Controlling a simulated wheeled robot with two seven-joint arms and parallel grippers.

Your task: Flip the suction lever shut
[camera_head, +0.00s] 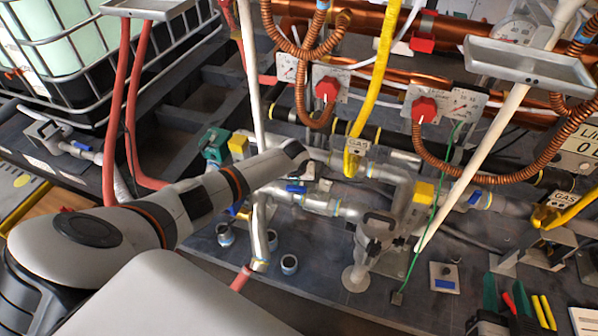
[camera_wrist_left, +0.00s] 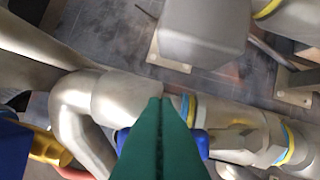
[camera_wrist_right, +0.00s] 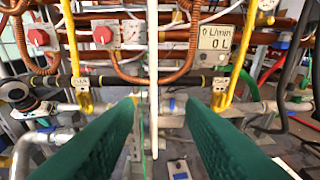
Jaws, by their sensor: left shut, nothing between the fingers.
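A blue lever (camera_wrist_left: 202,143) lies across a grey metal pipe in the left wrist view, partly hidden behind my left fingers. It appears to be the blue lever (camera_head: 296,189) near my left wrist in the head view. My left gripper (camera_wrist_left: 160,102) has its green fingers pressed together, empty, in front of the lever; I cannot tell whether they touch it. In the head view its fingers are hidden behind my wrist. My right gripper (camera_wrist_right: 158,108) has its green fingers wide apart and empty. No label marks which lever is the suction one.
Grey pipes and a pump-like body (camera_head: 378,232) stand right of my left wrist. Yellow gas pipes (camera_head: 372,85), copper coils and red knobs (camera_head: 327,89) fill the back. A caged tank (camera_head: 75,45) stands at the left.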

